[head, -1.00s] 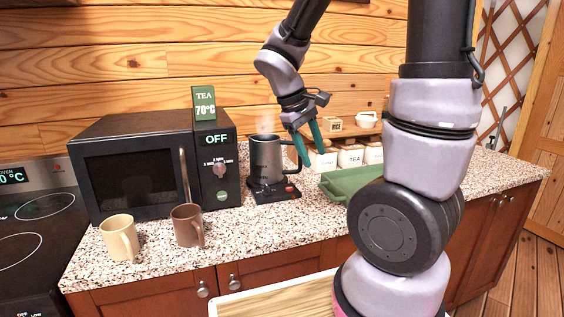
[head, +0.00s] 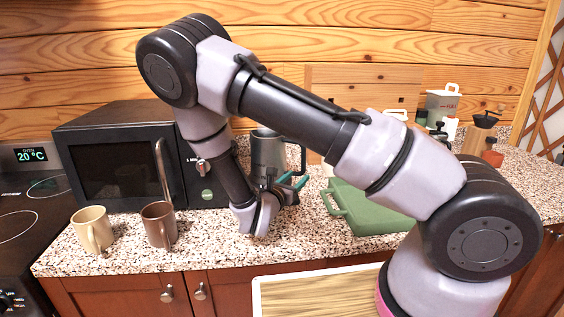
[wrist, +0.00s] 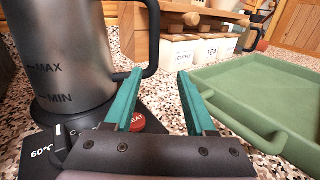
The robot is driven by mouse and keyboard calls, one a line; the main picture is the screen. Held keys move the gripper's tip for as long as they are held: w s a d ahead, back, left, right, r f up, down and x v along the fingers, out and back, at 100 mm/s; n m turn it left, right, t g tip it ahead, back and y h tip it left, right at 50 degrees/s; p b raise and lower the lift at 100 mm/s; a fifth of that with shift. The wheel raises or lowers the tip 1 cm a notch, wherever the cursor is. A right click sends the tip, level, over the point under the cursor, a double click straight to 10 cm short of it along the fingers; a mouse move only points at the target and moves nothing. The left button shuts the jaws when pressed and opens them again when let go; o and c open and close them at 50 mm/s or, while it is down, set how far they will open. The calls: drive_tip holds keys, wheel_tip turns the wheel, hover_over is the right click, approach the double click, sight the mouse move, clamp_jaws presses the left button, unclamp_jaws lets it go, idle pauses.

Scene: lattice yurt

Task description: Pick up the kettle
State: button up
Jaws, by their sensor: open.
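The kettle (head: 268,150) is a dark grey metal jug with a black handle, standing upright on its black base (wrist: 45,150) on the speckled counter. In the wrist view the kettle body (wrist: 65,60) fills the left side, with MAX and MIN marks, and its handle (wrist: 152,40) is at its right. My gripper (wrist: 160,75) is open, its teal fingers pointing towards the handle, which lies just beyond the left fingertip. Nothing is between the fingers. In the head view my gripper (head: 292,182) is low in front of the kettle, and my arm partly hides the kettle and its base.
A green tray (wrist: 265,95) with handles lies right of the gripper. Canisters (wrist: 210,50) stand behind under a small wooden shelf. A black microwave (head: 115,160) is left of the kettle. A beige mug (head: 93,230) and a brown mug (head: 158,225) stand in front of it.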

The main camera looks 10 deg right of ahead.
sight(304, 170)
drive_tip(key=shift+w+f, duration=0.15)
drive_tip(key=shift+w, duration=0.15)
drive_tip(key=x, duration=0.5)
drive_tip(key=shift+w+d, duration=0.1)
drive_tip(key=shift+w, duration=0.05)
drive_tip(key=x, duration=0.5)
drive_tip(key=shift+w+a+f, duration=0.2)
drive_tip(key=shift+w+a, duration=0.05)
drive_tip(key=shift+a, duration=0.05)
clamp_jaws()
idle(0.7)
